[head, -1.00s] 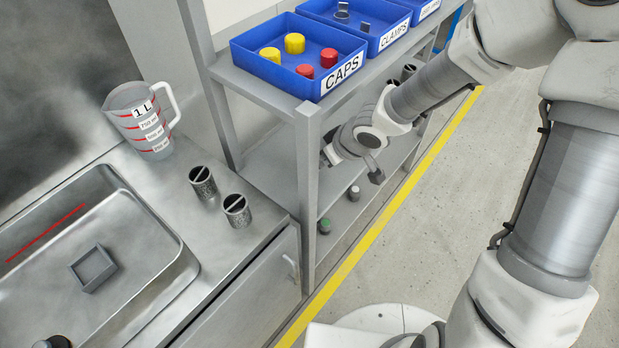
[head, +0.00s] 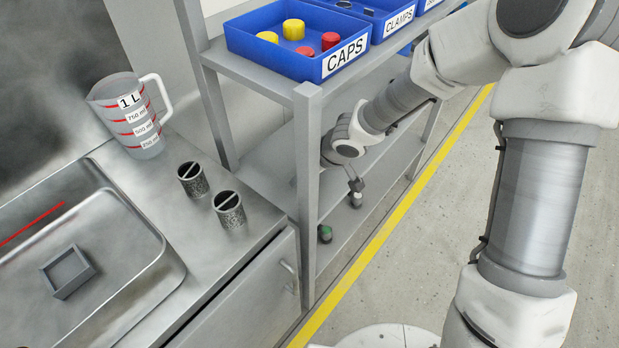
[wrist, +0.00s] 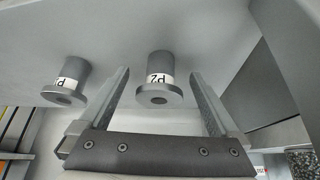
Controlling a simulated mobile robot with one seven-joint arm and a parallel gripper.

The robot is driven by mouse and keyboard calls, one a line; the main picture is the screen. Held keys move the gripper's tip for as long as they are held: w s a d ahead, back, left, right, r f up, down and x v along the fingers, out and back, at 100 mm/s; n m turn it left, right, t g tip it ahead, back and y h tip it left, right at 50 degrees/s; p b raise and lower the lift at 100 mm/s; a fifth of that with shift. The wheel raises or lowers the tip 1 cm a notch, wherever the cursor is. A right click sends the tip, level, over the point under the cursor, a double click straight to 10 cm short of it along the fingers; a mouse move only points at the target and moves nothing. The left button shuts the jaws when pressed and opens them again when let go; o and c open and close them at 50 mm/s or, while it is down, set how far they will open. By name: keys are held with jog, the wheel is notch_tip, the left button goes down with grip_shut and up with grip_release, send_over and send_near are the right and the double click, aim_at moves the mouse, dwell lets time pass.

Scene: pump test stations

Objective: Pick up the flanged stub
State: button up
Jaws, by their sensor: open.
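In the wrist view, a grey flanged stub (wrist: 158,72) with a white label that seems to read P2 stands between the two fingers of my gripper (wrist: 160,73). My gripper is open, with a visible gap between each finger and the stub. A second grey flanged stub (wrist: 72,75), its label only partly readable, is to the left, outside the left finger.
A shelf post (head: 307,190) stands close to my wrist. The upper shelf bears a blue CAPS bin (head: 290,62) and a CLAMPS bin (head: 392,22). A green-topped part (head: 325,233) sits low. Left are a measuring jug (head: 130,115), two dark cylinders (head: 193,180) and a sink tray (head: 150,285).

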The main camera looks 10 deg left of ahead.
jog(key=shift+w+a+f, duration=0.1)
jog(key=shift+a+f, duration=0.05)
jog(key=shift+f, duration=0.2)
jog(key=shift+r, duration=0.15)
grip_shut()
